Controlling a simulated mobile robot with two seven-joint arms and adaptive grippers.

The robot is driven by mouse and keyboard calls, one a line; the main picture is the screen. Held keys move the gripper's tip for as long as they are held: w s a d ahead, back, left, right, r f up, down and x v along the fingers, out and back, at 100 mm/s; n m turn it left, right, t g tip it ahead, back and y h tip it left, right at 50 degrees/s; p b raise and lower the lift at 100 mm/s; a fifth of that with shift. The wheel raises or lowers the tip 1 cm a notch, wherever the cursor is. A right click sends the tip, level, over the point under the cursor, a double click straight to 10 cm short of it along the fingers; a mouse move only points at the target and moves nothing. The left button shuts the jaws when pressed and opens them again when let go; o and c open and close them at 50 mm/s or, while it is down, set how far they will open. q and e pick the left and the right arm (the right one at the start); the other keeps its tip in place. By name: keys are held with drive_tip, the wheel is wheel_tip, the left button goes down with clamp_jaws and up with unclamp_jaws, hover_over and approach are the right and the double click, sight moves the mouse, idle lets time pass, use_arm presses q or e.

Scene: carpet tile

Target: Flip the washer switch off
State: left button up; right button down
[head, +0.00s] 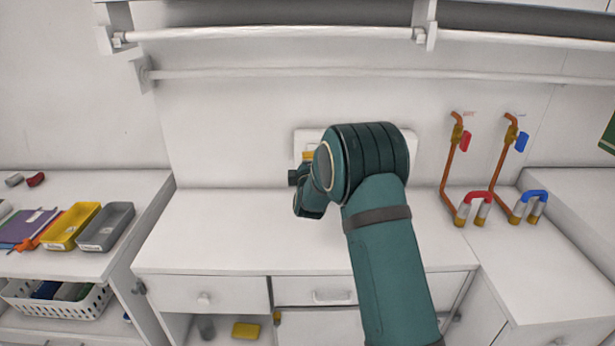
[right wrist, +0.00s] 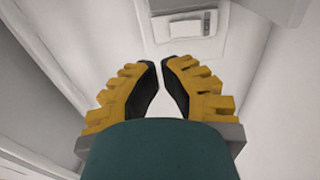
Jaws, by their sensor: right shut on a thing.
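A white wall panel (head: 300,137) is mounted low on the back wall above the counter. My right wrist hides most of it, and I cannot make out the washer switch itself in the head view. In the right wrist view a pale plate with a small raised rectangular part (right wrist: 185,27) lies beyond the fingertips. My right gripper (right wrist: 161,70) has its yellow, black-padded fingers drawn close together at the tips. What they hold is too small or hidden to make out. In the head view only a bit of yellow finger (head: 308,155) shows beside the wrist. My left gripper is out of view.
Copper pipes with a red valve handle (head: 465,141) and a blue one (head: 521,141) stand right of the panel. Yellow (head: 72,226) and grey (head: 105,227) trays lie on the left counter. White rails (head: 270,33) run above. The middle counter (head: 230,235) is clear.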

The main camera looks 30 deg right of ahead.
drive_tip(key=v, duration=0.7)
drive_tip(key=shift+s+r, duration=0.2)
drive_tip(key=shift+r, duration=0.2)
